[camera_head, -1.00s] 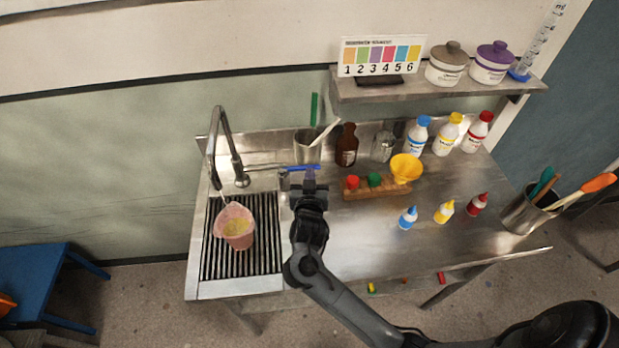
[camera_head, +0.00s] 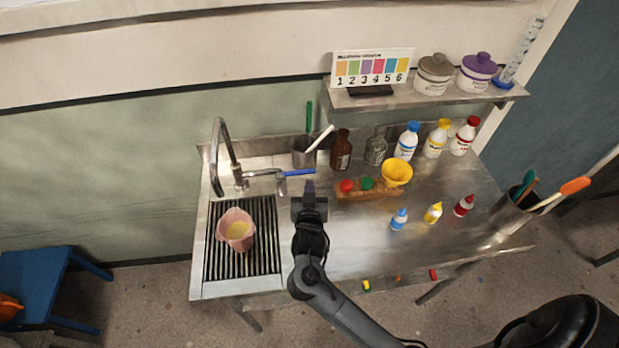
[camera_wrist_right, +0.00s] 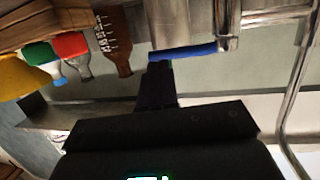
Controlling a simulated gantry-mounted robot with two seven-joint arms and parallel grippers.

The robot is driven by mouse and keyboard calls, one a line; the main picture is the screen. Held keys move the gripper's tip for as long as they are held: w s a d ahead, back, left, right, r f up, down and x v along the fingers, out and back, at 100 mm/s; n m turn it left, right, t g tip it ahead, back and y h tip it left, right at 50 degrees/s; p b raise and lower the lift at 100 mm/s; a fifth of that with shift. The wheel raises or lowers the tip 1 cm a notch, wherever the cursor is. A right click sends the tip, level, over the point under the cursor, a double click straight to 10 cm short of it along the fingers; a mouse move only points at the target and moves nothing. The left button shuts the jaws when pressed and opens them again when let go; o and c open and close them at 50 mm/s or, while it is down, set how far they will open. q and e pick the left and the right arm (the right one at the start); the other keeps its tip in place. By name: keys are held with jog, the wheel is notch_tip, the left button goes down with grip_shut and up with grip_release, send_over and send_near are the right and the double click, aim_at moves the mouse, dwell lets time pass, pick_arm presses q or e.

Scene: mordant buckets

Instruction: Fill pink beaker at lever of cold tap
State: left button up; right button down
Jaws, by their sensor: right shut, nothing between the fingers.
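The pink beaker (camera_head: 237,242) stands on the slatted drain grate at the left of the sink bench, below the tap spout (camera_head: 216,187). Yellowish contents show inside it; I cannot tell whether water is running. The cold tap's blue lever (camera_head: 299,172) points to the right; it also shows in the right wrist view (camera_wrist_right: 185,53). My right gripper (camera_head: 309,187) is shut and empty just in front of the lever's free end. In the right wrist view its fingertips (camera_wrist_right: 159,66) are close to that end; contact is unclear. My left gripper is not in view.
A steel cup (camera_head: 303,153), a brown bottle (camera_head: 341,152) and a glass bottle (camera_head: 375,150) stand behind. A wooden rack (camera_head: 365,194) with a yellow funnel (camera_head: 397,171) is to the right. Small dropper bottles stand in front; the bench front middle is clear.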

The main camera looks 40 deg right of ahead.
jog(key=shift+n, duration=0.3)
jog(key=s+a+p, duration=0.1)
jog(key=s+p, duration=0.1)
jog(key=s, duration=0.1)
jog(key=s+a+p, duration=0.2)
jog(key=s, duration=0.2)
jog(key=s+a+p, duration=0.1)
jog(key=s+p, duration=0.1)
jog(key=s, duration=0.2)
jog(key=shift+a+f, duration=0.1)
jog(key=shift+a, duration=0.25)
jog(key=s+a+r+n+g+y, duration=0.1)
jog(key=s+a+n+g+y, duration=0.2)
jog(key=s+y, duration=0.15)
jog(key=s+a+r+n+g+y+p, duration=0.1)
jog(key=s+a+n+g+y, duration=0.1)
jog(key=s+n+g+y, duration=0.3)
jog(key=s+a+r+n+y, duration=0.1)
jog(key=s+a+n, duration=0.15)
jog(key=s, duration=0.35)
notch_tip(320, 180, up, 17)
jog(key=p, duration=1.7)
jog(key=shift+a+m, duration=0.15)
jog(key=shift+m, duration=0.2)
